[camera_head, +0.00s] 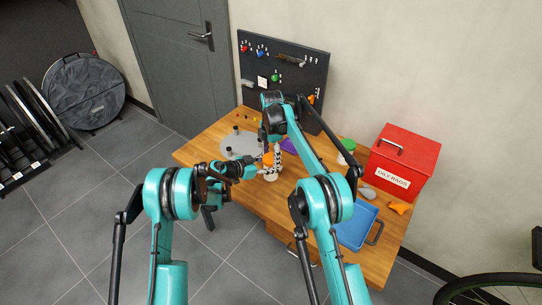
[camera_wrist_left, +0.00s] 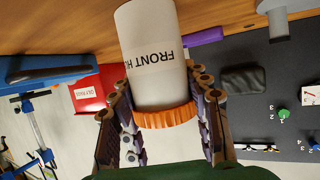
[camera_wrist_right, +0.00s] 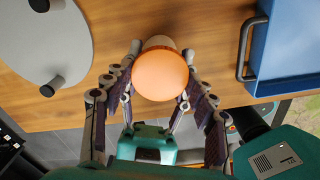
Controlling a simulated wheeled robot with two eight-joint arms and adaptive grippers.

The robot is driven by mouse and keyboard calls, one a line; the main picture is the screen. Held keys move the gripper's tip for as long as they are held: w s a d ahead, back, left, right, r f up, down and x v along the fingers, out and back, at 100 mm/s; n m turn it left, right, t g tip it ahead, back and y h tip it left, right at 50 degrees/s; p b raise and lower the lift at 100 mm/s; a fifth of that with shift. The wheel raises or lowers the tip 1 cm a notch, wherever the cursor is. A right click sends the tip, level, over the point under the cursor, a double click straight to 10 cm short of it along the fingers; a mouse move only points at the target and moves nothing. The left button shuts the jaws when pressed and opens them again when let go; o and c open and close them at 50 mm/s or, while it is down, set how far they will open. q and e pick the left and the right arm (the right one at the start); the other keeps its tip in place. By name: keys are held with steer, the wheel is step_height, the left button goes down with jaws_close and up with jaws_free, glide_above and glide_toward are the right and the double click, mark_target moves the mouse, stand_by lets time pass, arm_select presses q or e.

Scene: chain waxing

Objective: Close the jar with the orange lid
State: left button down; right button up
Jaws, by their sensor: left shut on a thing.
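The white jar (camera_wrist_left: 155,50) with black lettering stands on the wooden table; it appears upside down in the left wrist view. The orange lid (camera_wrist_left: 168,116) is at its mouth; whether it is screwed tight I cannot tell. My left gripper (camera_wrist_left: 160,85) is shut on the jar, one finger on each side. In the right wrist view the lid (camera_wrist_right: 160,76) shows from above as a round orange disc. My right gripper (camera_wrist_right: 161,52) has a finger on either side of the lid; whether they press on it is unclear. In the head view the arms partly hide the jar (camera_head: 271,176).
A grey round plate (camera_wrist_right: 40,40) with black pegs lies beside the jar. A blue tray (camera_head: 356,230) and a red oily-rags box (camera_head: 405,160) stand at the right. A dark pegboard (camera_head: 285,65) rises at the back. The table's front edge is close.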

steer(key=o, duration=0.4)
steer(key=shift+c, duration=0.2)
steer(key=shift+r, duration=2.25)
steer(key=shift+c, duration=0.3)
step_height(320, 180, up, 4)
steer(key=shift+f, duration=0.2)
